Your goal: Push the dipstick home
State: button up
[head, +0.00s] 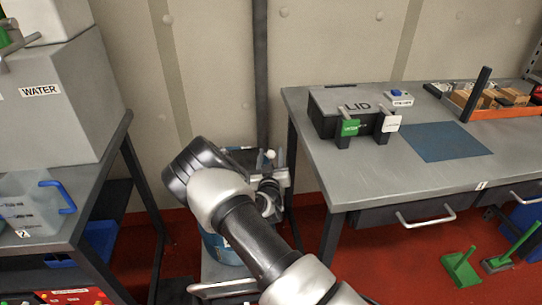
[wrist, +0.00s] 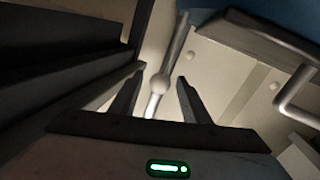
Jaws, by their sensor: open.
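The likely dipstick, a thin metal rod with a pale ball on it, shows in the wrist view (wrist: 158,84). A small pale ball also shows in the head view (head: 270,154), just beyond my wrist. My gripper (wrist: 157,92) is open, its two dark fingers on either side of the rod near the ball in the picture. Gaps show on both sides, and I see no contact. In the head view my gripper is mostly hidden by my own arm. The rod's lower end and any hole it sits in cannot be made out.
A blue drum-like container (head: 221,248) stands below my wrist, between the left bench with the grey WATER box (head: 60,105) and the right workbench (head: 360,178). The workbench holds a black LID box (head: 335,105) and a blue mat (head: 440,142). A dark post (head: 261,75) rises behind.

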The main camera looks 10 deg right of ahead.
jog(key=shift+w+d, duration=0.1)
jog(key=shift+w, duration=0.2)
grip_shut()
notch_tip(320, 180, down, 4)
jog(key=b, duration=0.4)
jog(key=shift+f, duration=0.15)
grip_release()
jog(key=s+a+p, duration=0.1)
jog(key=s, duration=0.7)
jog(key=s+a+p, duration=0.2)
jog(key=s, duration=0.7)
jog(key=shift+a, duration=0.25)
